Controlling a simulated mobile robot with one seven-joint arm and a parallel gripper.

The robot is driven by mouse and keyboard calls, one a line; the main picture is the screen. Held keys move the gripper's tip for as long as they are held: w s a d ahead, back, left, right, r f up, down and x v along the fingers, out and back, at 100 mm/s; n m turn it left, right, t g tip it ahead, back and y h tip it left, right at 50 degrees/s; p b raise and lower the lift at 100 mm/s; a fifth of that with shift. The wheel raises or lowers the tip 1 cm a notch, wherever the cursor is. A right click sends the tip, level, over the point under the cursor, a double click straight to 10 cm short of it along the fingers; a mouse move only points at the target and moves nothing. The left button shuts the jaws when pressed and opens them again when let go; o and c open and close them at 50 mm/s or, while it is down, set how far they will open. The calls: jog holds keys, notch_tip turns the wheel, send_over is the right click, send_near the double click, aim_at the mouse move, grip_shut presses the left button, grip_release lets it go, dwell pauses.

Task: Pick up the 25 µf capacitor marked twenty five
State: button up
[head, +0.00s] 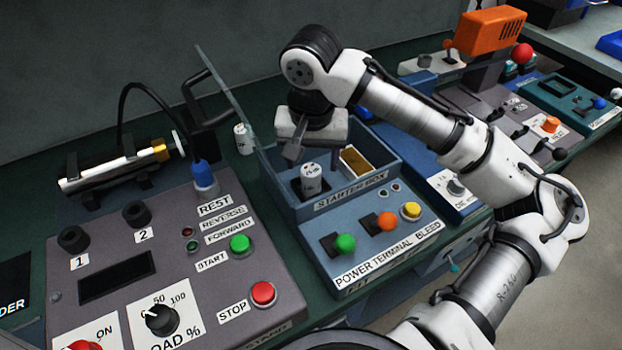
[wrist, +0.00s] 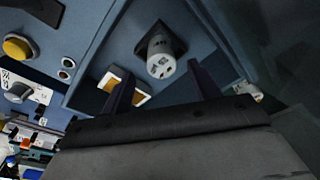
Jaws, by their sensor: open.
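A white cylindrical capacitor (head: 311,178) stands upright in a dark socket inside the blue starter box (head: 350,192). Its top with terminals shows in the wrist view (wrist: 160,55). A second white cylinder, likely another capacitor (head: 243,139), stands on the bench behind the clear lid; it shows partly in the wrist view (wrist: 247,89). The markings on both are too small to read, so I cannot tell which one is marked twenty five. My gripper (head: 314,152) is open and empty above the box. Its two fingers (wrist: 163,84) point toward the socketed capacitor from either side, apart from it.
The raised clear lid (head: 228,85) stands at the box's left. A yellowish block (head: 355,160) sits inside the box at right. Green, orange and yellow buttons (head: 387,221) are on its front panel. A grey test stand (head: 120,240) with a cable is at left.

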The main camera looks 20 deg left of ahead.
aim_at(311, 169)
jog(key=f, duration=0.4)
jog(key=shift+w+a+f, duration=0.15)
jog(key=shift+a+f, duration=0.05)
jog(key=shift+c, duration=0.3)
jog(key=c, duration=1)
jog(key=shift+r, duration=0.2)
